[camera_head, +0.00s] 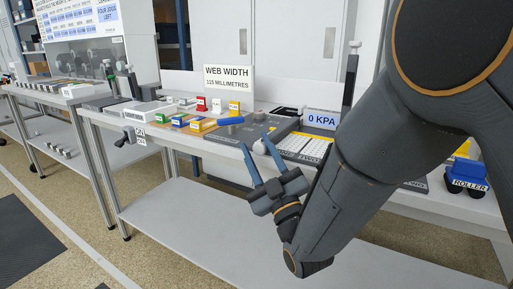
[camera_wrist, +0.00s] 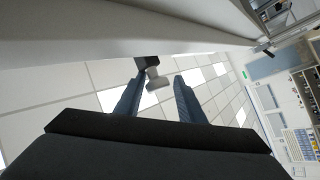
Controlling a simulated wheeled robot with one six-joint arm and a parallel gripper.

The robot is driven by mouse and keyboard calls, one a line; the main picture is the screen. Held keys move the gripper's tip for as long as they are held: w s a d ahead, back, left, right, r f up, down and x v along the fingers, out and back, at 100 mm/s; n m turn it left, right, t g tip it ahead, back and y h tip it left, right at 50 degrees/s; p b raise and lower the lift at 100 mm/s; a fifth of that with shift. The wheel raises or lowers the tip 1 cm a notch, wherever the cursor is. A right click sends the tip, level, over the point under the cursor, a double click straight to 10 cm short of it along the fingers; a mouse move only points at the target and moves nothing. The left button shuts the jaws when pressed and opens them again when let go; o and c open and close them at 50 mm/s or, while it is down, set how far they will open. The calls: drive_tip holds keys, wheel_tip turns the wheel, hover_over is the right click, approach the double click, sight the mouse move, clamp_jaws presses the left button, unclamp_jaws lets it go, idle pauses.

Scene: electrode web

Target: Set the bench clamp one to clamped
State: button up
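No label reading bench clamp one can be made out. A small pale knob (camera_head: 259,147) shows at the bench's front edge, by my gripper's fingertips. In the wrist view a dark bracket with a grey block (camera_wrist: 157,78) shows near the bench edge, between and beyond the fingers; I cannot tell whether it is the same part or the clamp. My gripper (camera_head: 256,144) is open, its two fingers pointing up towards the bench edge. In the wrist view the gripper (camera_wrist: 157,86) shows a clear gap between its fingers and holds nothing.
The bench (camera_head: 110,120) carries colored blocks, a WEB WIDTH sign (camera_head: 228,78) and a 0 KPA display (camera_head: 321,119). A black knob (camera_head: 125,138) with an ON/OFF label is at its left front. A blue roller block (camera_head: 467,176) stands at right. The lower shelf (camera_head: 190,220) looks clear.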

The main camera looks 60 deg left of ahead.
drive_tip(key=shift+w+d+f+t, duration=0.15)
drive_tip(key=shift+w+f+t, duration=0.25)
drive_tip(key=shift+w, duration=0.1)
drive_tip(key=v, duration=0.7)
drive_tip(key=shift+s+d+r+g, duration=0.2)
drive_tip(key=shift+s+d+g, duration=0.05)
drive_tip(key=shift+s+g, duration=0.2)
